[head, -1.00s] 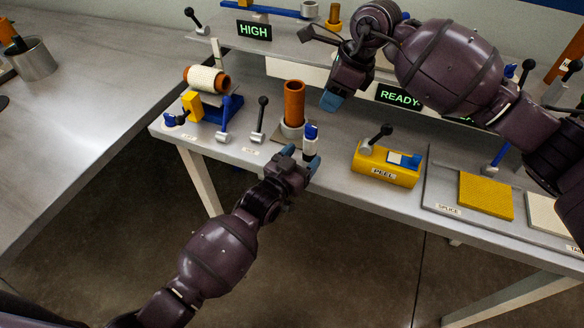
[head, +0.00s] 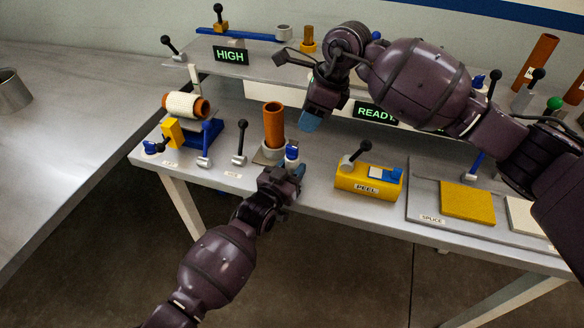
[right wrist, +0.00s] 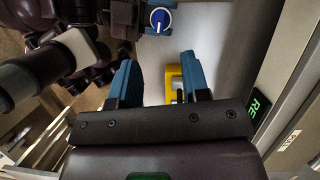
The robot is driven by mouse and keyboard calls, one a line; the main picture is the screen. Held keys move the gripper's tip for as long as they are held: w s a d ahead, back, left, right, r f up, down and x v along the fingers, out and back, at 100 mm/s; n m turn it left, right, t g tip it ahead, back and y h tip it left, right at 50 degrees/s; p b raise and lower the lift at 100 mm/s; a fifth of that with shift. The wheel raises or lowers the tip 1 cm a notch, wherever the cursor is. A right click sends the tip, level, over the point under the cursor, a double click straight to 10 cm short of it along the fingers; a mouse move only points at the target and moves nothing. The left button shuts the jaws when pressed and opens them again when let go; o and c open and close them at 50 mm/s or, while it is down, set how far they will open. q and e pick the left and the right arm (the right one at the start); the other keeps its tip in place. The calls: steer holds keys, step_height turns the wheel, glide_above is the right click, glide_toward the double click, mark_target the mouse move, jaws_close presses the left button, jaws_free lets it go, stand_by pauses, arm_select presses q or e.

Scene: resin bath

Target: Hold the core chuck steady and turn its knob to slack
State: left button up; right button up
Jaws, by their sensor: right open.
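My left gripper (head: 285,172) is right at the post, below the knob. Its fingers are partly hidden, so I cannot tell whether they close on it. My right gripper (head: 309,122) is open and empty, above the table to the right of the knob; its blue fingers show in the right wrist view (right wrist: 160,82).
A yellow PEEL block (head: 362,186) with a black-knobbed lever is to the right. A yellow pad (head: 467,203) lies farther right. A roll on a blue stand (head: 212,132) and several levers stand to the left. A raised shelf with a HIGH sign (head: 230,55) runs behind.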

arm_select(q)
steer(key=shift+c, duration=1.4)
